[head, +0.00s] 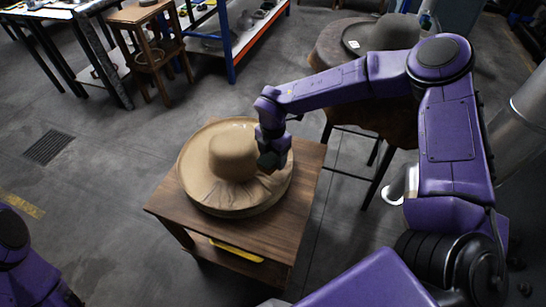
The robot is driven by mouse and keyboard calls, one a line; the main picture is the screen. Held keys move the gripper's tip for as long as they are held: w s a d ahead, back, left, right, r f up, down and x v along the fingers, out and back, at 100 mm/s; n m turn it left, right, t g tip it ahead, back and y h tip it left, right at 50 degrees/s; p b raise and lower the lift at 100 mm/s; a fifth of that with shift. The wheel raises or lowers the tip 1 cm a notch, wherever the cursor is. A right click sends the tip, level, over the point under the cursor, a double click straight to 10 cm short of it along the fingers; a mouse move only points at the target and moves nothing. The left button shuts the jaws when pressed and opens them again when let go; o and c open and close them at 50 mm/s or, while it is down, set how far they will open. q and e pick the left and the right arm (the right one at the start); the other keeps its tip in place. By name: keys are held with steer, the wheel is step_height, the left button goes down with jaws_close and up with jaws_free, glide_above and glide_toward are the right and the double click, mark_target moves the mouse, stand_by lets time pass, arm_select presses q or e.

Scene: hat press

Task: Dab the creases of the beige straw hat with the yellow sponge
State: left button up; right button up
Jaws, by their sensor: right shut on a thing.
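The beige straw hat (233,157) sits brim down on a round tan base (285,192) on a small wooden table (265,235). Creases show in the front part of its brim. My right gripper (269,150) is at the right side of the crown, over the brim. It is shut on a small dark greenish block, apparently the sponge (268,161); no yellow face of it shows. I cannot tell whether the block touches the hat. My left arm shows only at the bottom left corner, and its gripper is out of view.
A long yellow item (236,249) lies on the table's lower shelf. A grey hat (392,33) rests on a round stand behind my right arm. A wooden stool (148,45) and a blue-and-orange rack (230,45) stand at the back. The floor left of the table is clear.

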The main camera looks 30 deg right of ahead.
step_height(320, 180, up, 8)
steer(key=p, duration=0.5)
steer(key=shift+f, duration=0.2)
steer(key=shift+f, duration=0.1)
stand_by(0.4)
